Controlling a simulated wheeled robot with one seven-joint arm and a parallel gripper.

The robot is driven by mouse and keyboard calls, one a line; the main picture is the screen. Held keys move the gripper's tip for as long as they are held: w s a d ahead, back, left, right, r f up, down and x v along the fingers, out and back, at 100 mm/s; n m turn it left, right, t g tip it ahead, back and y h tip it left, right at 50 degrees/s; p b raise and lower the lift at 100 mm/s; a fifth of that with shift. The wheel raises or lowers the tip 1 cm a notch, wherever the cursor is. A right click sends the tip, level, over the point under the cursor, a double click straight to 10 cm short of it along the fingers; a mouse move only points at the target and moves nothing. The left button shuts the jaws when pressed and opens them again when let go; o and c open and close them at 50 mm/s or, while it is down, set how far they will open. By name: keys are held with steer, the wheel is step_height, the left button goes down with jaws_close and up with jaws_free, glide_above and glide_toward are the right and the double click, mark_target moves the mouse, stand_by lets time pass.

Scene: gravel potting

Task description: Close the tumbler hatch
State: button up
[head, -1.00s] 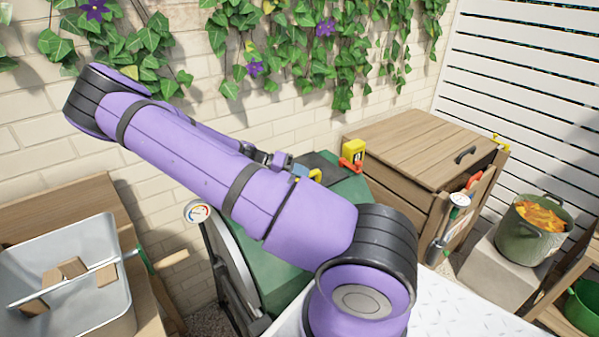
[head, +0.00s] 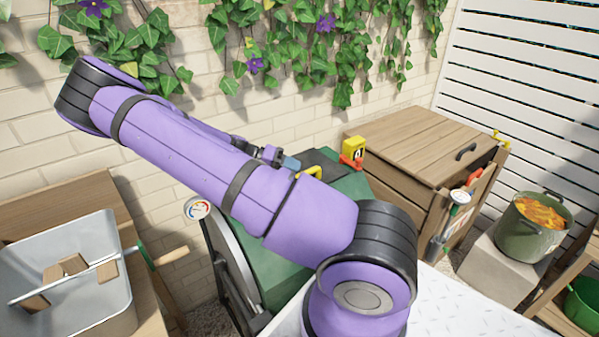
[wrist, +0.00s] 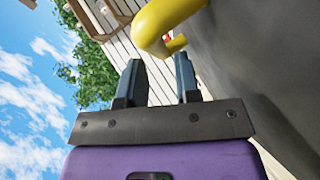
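The tumbler is a green drum (head: 353,188), largely hidden behind my arm. A dark panel (head: 322,157), which looks like its hatch, shows at the top; its angle is hard to tell. A yellow handle (head: 313,171) shows just above my arm. In the wrist view the yellow handle (wrist: 165,20) curves beside a dark grey surface (wrist: 250,60). My gripper (wrist: 158,68) has its two fingers apart with nothing between them. The handle lies just beyond the fingertips; contact cannot be told. In the head view my gripper is mostly hidden behind my arm.
A brick wall with ivy (head: 290,50) stands behind the drum. A wooden cabinet (head: 420,140) and a green pot (head: 530,235) are on the right. A metal tub (head: 85,300) with wood blocks is on the left. A round gauge (head: 197,208) sits by the drum's left edge.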

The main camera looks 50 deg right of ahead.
steer(key=v, duration=0.7)
steer(key=shift+w+a+r, duration=0.15)
steer(key=shift+w+a, duration=0.1)
steer(key=shift+w, duration=0.05)
steer(key=shift+s+a+r+n+t+y, duration=0.3)
steer(key=shift+a+r+t+y, duration=0.1)
steer(key=shift+r, duration=0.1)
steer(key=s+a+r+n+t+y, duration=0.35)
steer(key=a+r, duration=0.25)
steer(key=r, duration=0.3)
steer(key=s+a+r+n+t+y, duration=0.35)
steer(key=a+r+t, duration=0.2)
steer(key=r, duration=0.35)
steer(key=s+a+r+n+t, duration=0.3)
steer(key=s+a+r, duration=0.1)
steer(key=s, duration=0.3)
steer(key=s+a+r+n+t, duration=0.4)
steer(key=s+a+r, duration=0.1)
steer(key=s+r, duration=0.2)
steer(key=shift+s+r, duration=0.3)
steer(key=shift+s, duration=0.55)
